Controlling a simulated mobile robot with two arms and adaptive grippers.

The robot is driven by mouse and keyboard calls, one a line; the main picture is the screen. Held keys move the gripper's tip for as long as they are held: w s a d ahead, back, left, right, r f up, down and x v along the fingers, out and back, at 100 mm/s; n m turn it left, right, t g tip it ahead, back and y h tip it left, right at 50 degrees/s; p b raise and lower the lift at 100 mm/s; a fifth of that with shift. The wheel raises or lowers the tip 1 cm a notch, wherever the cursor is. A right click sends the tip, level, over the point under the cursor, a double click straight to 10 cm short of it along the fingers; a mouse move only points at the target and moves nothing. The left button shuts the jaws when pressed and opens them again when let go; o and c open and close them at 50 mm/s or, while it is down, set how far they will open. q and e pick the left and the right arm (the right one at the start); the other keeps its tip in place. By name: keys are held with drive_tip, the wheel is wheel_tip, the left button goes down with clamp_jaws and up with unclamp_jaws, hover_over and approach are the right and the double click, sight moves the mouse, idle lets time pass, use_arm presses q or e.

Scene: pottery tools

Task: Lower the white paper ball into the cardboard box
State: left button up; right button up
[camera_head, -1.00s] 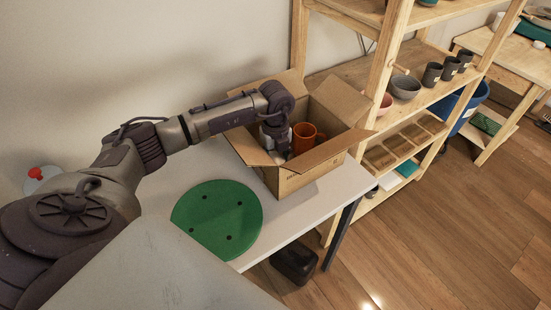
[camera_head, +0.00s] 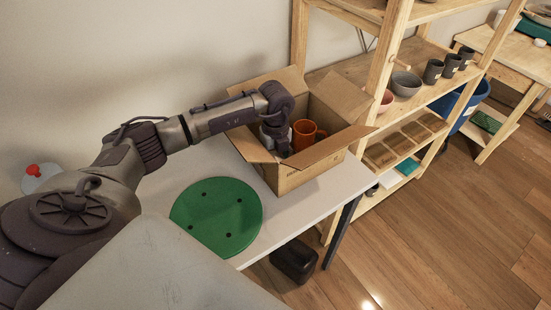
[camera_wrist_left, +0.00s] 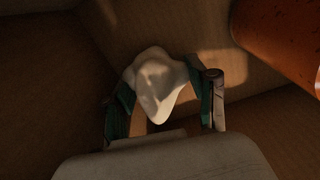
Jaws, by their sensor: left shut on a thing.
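The open cardboard box (camera_head: 296,178) stands on the white table. My left gripper (camera_head: 282,150) reaches down inside it from above. In the left wrist view my left gripper (camera_wrist_left: 165,108) is shut on the white paper ball (camera_wrist_left: 158,82), a crumpled pale lump between its two fingers. The box's brown inner walls and floor surround it there. I cannot tell whether the ball touches the floor of the box. In the head view the ball is mostly hidden by the gripper. My right gripper is in neither view.
An orange mug (camera_head: 306,134) stands in the box, right of my left gripper; it also shows in the left wrist view (camera_wrist_left: 284,38). A green round board (camera_head: 216,217) lies on the white table (camera_head: 300,213). A wooden shelf (camera_head: 350,68) with bowls and cups stands behind.

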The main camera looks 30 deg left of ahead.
use_arm(q)
drive_tip(key=o, duration=0.8)
drive_tip(key=shift+o, duration=0.2)
drive_tip(key=shift+r, duration=0.1)
